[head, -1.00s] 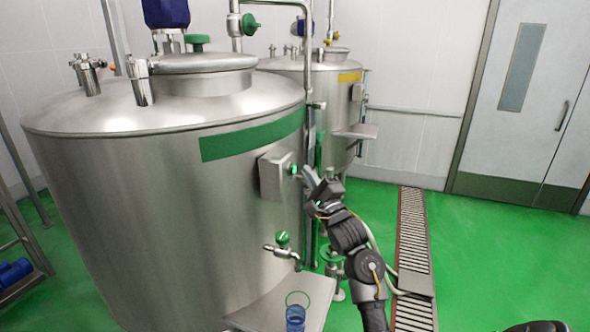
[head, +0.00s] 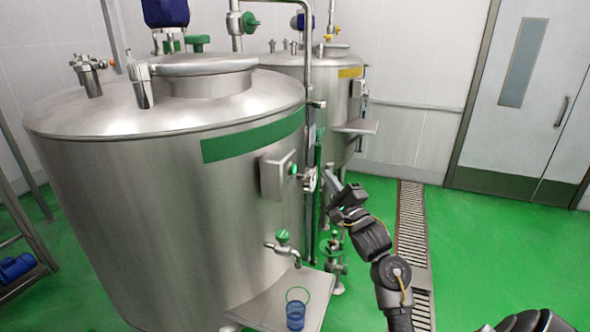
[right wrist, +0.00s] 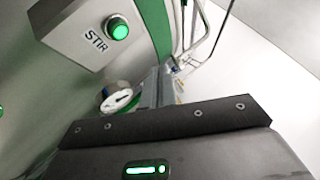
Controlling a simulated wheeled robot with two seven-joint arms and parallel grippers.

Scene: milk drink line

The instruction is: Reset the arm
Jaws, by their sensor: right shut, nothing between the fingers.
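My right gripper (head: 333,184) is shut and empty in the head view. It is in the air to the right of the near tank's control box (head: 276,175), apart from it. In the right wrist view, the shut fingers (right wrist: 160,86) point past the box marked STIR (right wrist: 85,28). The box's green button (right wrist: 118,28) is lit; it also shows in the head view (head: 294,169). My left gripper is not in view.
The big steel tank (head: 120,210) fills the left. A tap (head: 282,250) hangs over a shelf (head: 258,305) holding a blue cup (head: 295,316). A round gauge (head: 310,180) is close beside my gripper. A second tank (head: 325,95) stands behind. Green floor (head: 480,230) is open at right.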

